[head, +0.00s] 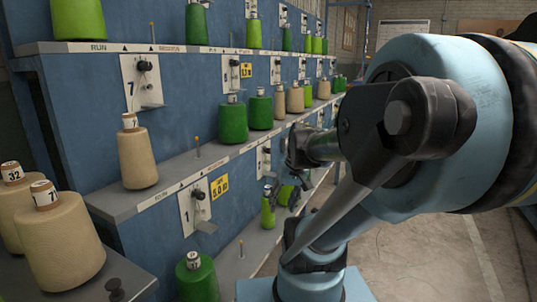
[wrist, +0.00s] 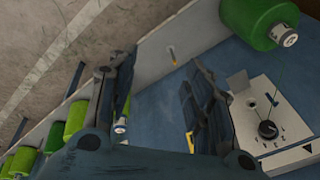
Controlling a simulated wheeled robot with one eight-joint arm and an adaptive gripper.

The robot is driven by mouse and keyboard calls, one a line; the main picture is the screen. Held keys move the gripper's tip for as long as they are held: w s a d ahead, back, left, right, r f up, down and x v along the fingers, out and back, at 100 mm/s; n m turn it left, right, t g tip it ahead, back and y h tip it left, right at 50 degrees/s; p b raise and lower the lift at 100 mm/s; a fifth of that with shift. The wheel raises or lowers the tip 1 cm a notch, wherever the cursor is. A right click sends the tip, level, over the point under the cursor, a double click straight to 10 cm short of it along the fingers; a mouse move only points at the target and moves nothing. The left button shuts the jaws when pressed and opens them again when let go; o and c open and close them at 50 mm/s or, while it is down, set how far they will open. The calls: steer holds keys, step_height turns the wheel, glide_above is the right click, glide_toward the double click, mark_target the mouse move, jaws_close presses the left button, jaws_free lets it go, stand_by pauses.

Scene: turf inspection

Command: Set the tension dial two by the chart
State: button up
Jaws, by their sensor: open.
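A blue rack carries white dial plates with black knobs. In the head view the plate marked 1 (head: 195,208) has a yellow tag (head: 219,187) beside it. Further along the same row stands another dial plate (head: 263,160); its number is too small to read. My gripper (head: 288,188) is beside the lower row, partly hidden by my arm. In the wrist view my gripper (wrist: 162,78) is open with nothing between its fingers. A dial plate with a black knob (wrist: 267,129) lies right of the fingers, apart from them. I cannot read its number.
Green and tan yarn cones stand on the shelves, including a tan cone (head: 138,155) and a green cone (head: 233,122). In the wrist view a large green cone (wrist: 255,20) is near the dial. A board (head: 403,32) hangs on the back wall. Floor at right is clear.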

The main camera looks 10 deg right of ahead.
steer(key=w+r+n+t+y, duration=0.1)
steer(key=w+r+y, duration=0.25)
steer(key=w, duration=0.95)
steer(key=w+r+n+t+y, duration=0.15)
steer(key=w+y, duration=0.25)
steer(key=w, duration=0.9)
steer(key=n+t+y, duration=0.3)
steer(key=t+y, duration=0.2)
steer(key=t, duration=0.1)
glide_toward(269, 151)
steer(key=shift+m, duration=0.25)
steer(key=x, duration=0.3)
steer(key=w+x, duration=0.1)
steer(key=x, duration=0.3)
steer(key=d+x, duration=0.1)
steer(key=x, duration=0.3)
steer(key=shift+w+f, duration=0.2)
steer(key=shift+f, duration=0.05)
steer(key=shift+c, duration=0.5)
steer(key=c, duration=1)
